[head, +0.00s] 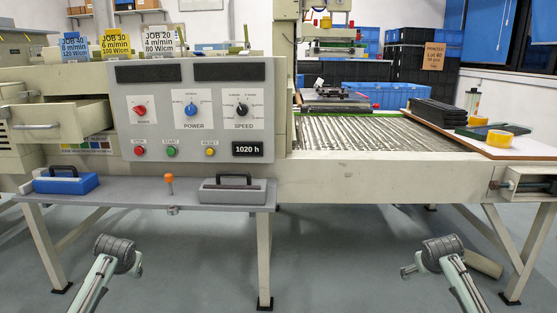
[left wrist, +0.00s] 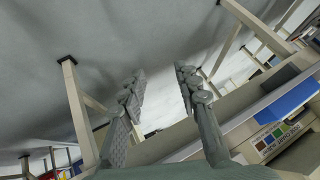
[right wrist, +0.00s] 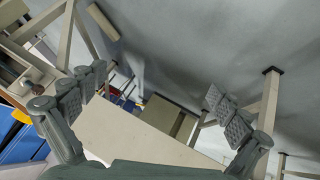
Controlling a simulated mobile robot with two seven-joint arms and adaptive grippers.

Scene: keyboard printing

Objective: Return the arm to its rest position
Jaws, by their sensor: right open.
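My left gripper (left wrist: 160,74) is open and empty in the left wrist view, its two grey fingers apart with floor and machine legs beyond. My right gripper (right wrist: 155,82) is open and empty in the right wrist view, its fingers wide apart. In the head view, parts of my left arm (head: 105,275) and right arm (head: 450,270) show low at the bottom left and right, in front of the machine and below its shelf. Neither gripper touches anything that I can see.
An open drawer (head: 60,122) is at left. Machine legs (head: 264,255) stand on open floor.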

